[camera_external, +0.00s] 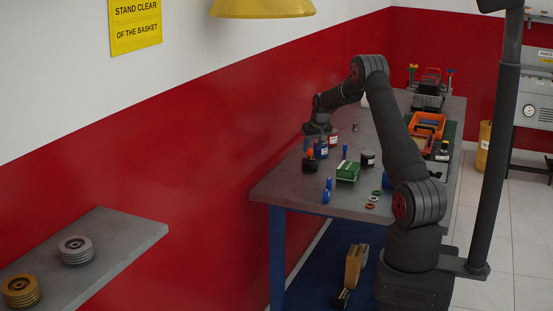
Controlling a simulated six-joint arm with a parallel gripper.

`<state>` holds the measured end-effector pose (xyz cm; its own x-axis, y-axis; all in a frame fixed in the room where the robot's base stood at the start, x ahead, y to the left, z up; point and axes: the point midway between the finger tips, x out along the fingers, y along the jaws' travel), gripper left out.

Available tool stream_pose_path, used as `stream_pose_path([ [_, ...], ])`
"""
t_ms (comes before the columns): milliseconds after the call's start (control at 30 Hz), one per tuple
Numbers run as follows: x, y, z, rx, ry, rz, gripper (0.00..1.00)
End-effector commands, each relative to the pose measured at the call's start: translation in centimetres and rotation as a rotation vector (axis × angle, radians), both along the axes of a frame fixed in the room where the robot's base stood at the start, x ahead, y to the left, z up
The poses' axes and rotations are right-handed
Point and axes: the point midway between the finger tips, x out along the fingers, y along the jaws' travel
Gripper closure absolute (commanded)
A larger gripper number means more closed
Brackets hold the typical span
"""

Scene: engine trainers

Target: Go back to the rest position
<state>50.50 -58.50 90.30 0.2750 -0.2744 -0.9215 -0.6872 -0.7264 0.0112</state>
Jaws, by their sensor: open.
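My arm rises from its base at the front right of the workbench (285,190) and bends over toward the far left of the top. My gripper (318,134) hangs low over the left part of the bench, close to the red wall. It is open. Small jars and bottles stand just below and beside it, and at this size I cannot tell whether it touches any. Nothing shows held in it.
Near the gripper are a dark red-topped item (310,160) and a labelled jar (333,147). A green box (347,172), blue bottles (327,190) and coloured rings (371,206) lie nearer. An orange tray (428,122) sits behind my arm. A dark post (497,150) stands right.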

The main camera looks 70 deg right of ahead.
Motion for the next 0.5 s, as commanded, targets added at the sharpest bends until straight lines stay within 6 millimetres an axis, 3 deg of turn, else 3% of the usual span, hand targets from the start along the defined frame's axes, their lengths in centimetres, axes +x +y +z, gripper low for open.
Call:
stream_pose_path([
  [433,-2.4,2.3,7.9,0.000,0.000,-0.001,0.56],
  [500,-2.0,2.0,6.1,0.006,0.006,-0.001,0.56],
])
